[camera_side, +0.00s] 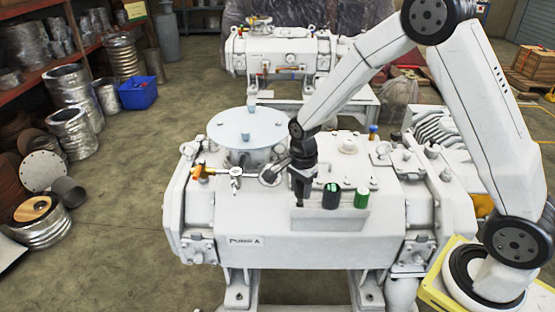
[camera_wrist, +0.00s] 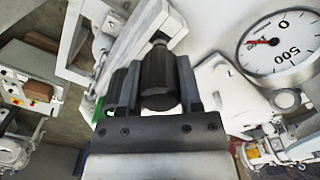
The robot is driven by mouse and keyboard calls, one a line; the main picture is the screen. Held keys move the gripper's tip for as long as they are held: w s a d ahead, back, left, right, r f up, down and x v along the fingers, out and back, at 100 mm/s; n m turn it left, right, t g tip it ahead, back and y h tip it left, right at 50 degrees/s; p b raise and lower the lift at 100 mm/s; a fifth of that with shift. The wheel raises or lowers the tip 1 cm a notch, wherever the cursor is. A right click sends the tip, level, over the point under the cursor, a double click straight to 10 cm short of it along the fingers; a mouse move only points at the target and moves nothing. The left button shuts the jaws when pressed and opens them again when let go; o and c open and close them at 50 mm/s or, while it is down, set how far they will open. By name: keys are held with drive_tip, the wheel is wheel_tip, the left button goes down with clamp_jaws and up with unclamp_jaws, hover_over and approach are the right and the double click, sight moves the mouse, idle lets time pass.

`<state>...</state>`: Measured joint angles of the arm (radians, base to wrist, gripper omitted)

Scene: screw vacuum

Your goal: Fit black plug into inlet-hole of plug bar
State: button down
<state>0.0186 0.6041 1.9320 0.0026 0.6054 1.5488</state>
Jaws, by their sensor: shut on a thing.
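My gripper (camera_side: 302,194) points down at the left end of the pale plug bar (camera_side: 345,211) on top of the white machine. In the wrist view its two fingers (camera_wrist: 158,80) are shut on a ribbed black plug (camera_wrist: 160,70), with a narrower tip showing beyond it. In the side view the held plug is hidden by the fingers. The inlet-hole is hidden, so I cannot tell whether the tip is in it or above it. A second black plug (camera_side: 330,195) stands upright on the bar just right of my gripper.
A green plug (camera_side: 362,197) stands right of the second black plug. A round dial gauge (camera_wrist: 280,45) lies close by in the wrist view. A brass valve (camera_side: 203,172) and a round flanged lid (camera_side: 248,127) are left of my gripper. The machine's front top is clear.

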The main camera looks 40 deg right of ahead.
drive_tip(key=shift+f, duration=0.5)
drive_tip(key=shift+c, duration=1.4)
unclamp_jaws()
drive_tip(key=shift+r, duration=0.1)
wheel_tip(320, 180, up, 13)
drive_tip(key=shift+s+f+n, duration=0.25)
drive_tip(key=shift+s+n, duration=0.45)
drive_tip(key=shift+n, duration=0.3)
drive_tip(key=s+f+n+t, duration=0.1)
drive_tip(key=s+f+n, duration=0.1)
drive_tip(key=s+n, duration=0.4)
drive_tip(key=s+f+n+t, duration=0.1)
drive_tip(key=s+f+n, duration=0.1)
drive_tip(key=s+n, duration=0.4)
drive_tip(key=shift+s+a+f+n+t, duration=0.3)
drive_tip(key=shift+s+a+n, duration=0.1)
drive_tip(key=shift+n, duration=1.6)
